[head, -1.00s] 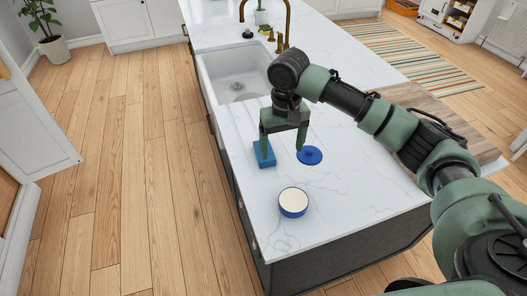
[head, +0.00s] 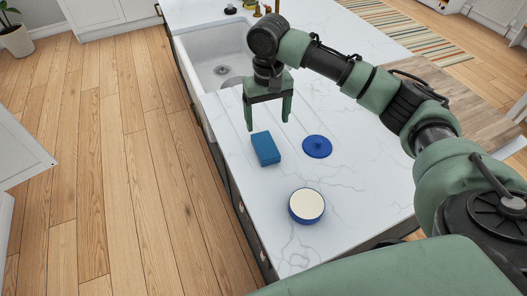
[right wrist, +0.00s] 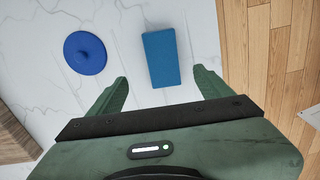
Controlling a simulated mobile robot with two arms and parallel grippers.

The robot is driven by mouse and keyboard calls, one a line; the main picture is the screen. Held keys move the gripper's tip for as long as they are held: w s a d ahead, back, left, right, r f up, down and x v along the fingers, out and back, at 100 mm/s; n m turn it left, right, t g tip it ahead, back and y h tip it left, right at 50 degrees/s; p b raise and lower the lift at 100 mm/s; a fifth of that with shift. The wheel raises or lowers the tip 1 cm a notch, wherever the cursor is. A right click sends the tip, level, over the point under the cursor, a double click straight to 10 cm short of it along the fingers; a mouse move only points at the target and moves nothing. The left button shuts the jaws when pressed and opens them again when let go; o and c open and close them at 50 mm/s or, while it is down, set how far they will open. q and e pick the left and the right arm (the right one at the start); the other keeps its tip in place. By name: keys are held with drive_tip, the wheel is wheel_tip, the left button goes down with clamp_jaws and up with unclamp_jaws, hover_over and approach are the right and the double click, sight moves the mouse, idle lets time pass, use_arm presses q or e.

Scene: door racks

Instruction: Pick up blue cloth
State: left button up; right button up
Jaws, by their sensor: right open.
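The blue cloth (head: 266,148) is a flat, folded-looking blue rectangle lying on the white marble counter beside the sink. It also shows in the right wrist view (right wrist: 160,57), roughly centred ahead of the fingers. My right gripper (head: 268,123) is open and empty, pointing down, with its fingertips just beyond the cloth's far end in the head view. In the right wrist view the two fingers (right wrist: 160,78) stand apart on either side of the cloth's near end, and the cloth looks narrower than the gap. My left gripper is not in view.
A round blue lid (head: 317,146) with a knob lies right of the cloth. A blue round container with a cream top (head: 307,205) stands nearer. The white sink (head: 215,60) is behind left. The counter's left edge drops to a wooden floor (head: 110,170).

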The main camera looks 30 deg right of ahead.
sight(265, 145)
wheel_tip(265, 145, down, 3)
drive_tip(key=shift+w+r+b, duration=0.1)
drive_tip(key=shift+b, duration=0.75)
drive_tip(key=shift+w+f, duration=0.1)
drive_tip(key=shift+f, duration=0.7)
drive_tip(key=f+p, duration=0.2)
drive_tip(key=f, duration=0.3)
drive_tip(key=shift+a+f, duration=0.15)
drive_tip(key=shift+a, duration=0.05)
drive_tip(key=shift+f, duration=0.55)
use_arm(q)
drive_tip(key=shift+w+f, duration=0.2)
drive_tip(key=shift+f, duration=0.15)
use_arm(e)
drive_tip(key=c, duration=1.5)
